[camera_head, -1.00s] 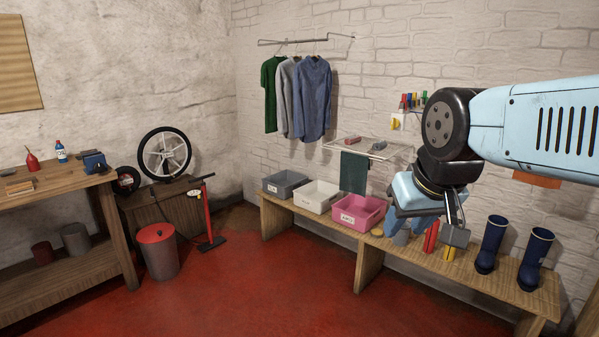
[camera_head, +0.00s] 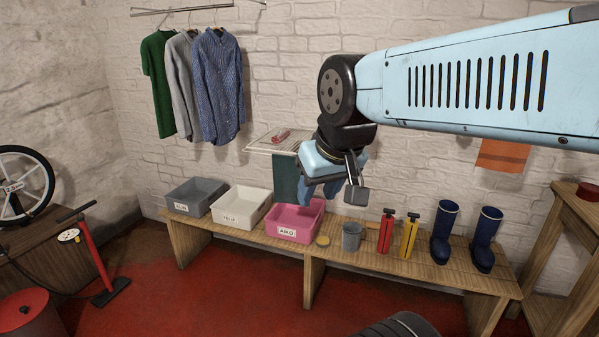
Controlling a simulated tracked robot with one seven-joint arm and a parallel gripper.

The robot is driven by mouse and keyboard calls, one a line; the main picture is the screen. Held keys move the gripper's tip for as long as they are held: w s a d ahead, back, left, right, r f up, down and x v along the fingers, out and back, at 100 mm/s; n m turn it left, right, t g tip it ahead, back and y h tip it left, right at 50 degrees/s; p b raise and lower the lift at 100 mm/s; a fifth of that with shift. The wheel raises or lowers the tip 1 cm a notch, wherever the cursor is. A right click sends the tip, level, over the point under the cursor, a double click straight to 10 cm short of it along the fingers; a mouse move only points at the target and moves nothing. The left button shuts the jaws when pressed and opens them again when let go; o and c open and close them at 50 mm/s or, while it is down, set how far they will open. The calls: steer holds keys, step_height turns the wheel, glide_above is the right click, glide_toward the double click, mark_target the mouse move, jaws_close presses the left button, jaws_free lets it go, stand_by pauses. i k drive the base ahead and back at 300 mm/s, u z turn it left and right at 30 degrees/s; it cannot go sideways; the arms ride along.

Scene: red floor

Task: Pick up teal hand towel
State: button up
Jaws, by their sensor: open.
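The teal hand towel (camera_head: 285,177) hangs from the wire wall rack (camera_head: 272,146), behind the pink bin (camera_head: 296,219). Its right edge is close to my gripper in the picture, and its lower end is hidden by the bin. My gripper (camera_head: 347,192) is to the right of the towel, pointing downward above the bench. It is open and appears empty. A blue patch shows around its fingers, and I cannot tell whether all of it is gripper.
The wooden bench (camera_head: 335,262) carries a grey bin (camera_head: 197,196), a white bin (camera_head: 241,208), a grey mug (camera_head: 352,236), red and yellow tools and blue boots (camera_head: 485,240). Shirts (camera_head: 215,90) hang at upper left. An orange cloth (camera_head: 503,156) hangs at right.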

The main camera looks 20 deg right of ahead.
mark_target(286, 175)
steer(key=z, duration=0.2)
steer(key=i, duration=0.7)
steer(key=z, duration=0.45)
steer(key=k, duration=0.8)
steer(key=z, duration=0.25)
steer(key=i, duration=1.3)
steer(key=u, duration=0.1)
